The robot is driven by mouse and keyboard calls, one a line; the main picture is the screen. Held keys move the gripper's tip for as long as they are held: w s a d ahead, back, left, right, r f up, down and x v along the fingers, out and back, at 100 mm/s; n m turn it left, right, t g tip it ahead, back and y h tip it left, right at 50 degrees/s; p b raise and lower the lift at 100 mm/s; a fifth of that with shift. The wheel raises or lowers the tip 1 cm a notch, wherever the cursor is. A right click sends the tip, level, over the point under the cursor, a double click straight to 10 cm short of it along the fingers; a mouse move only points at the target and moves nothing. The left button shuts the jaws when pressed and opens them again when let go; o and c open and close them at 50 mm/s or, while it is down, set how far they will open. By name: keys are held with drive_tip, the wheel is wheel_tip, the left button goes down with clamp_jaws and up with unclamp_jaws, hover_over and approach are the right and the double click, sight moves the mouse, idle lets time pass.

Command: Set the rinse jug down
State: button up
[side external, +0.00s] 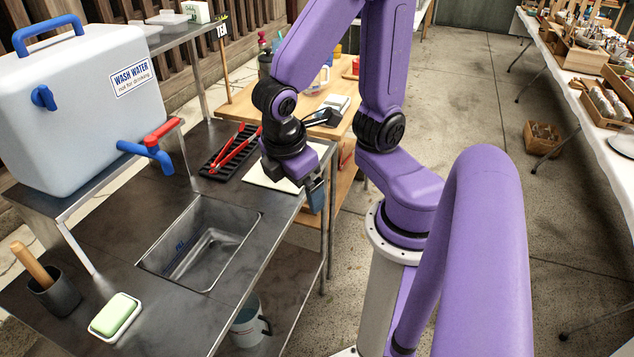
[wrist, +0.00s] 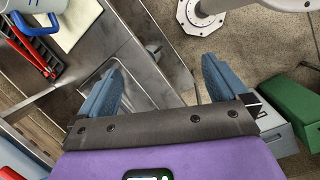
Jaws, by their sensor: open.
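My gripper (side external: 315,196) hangs beside the right edge of the metal sink bench, with its blue fingers apart. In the wrist view my gripper (wrist: 160,90) shows nothing between its fingers. A pale vessel with a blue handle (wrist: 35,24) is cut off at the top left of the wrist view, near the rack and apart from the fingers. I cannot tell which of these is the rinse jug.
The bench holds a sink basin (side external: 203,243), a cream mat (side external: 262,178), a black rack with red tongs (side external: 238,146) and a green soap bar (side external: 114,314). A wash-water tank (side external: 85,100) with a tap stands on the left. Green and grey boxes (wrist: 295,108) lie at the wrist view's right.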

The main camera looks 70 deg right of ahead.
drive_tip(key=s+y, duration=0.1)
drive_tip(key=s+a+r+y, duration=0.1)
drive_tip(key=s+r+y, duration=0.1)
drive_tip(key=s, duration=0.1)
drive_tip(key=shift+a+r, duration=0.15)
drive_tip(key=shift+a, duration=0.1)
drive_tip(key=shift+s+r, duration=0.1)
drive_tip(key=shift+s, duration=0.15)
drive_tip(key=c, duration=0.4)
drive_tip(key=shift+s+a+y, duration=0.1)
drive_tip(key=shift+y, duration=0.2)
drive_tip(key=c, duration=0.8)
drive_tip(key=shift+c, duration=0.2)
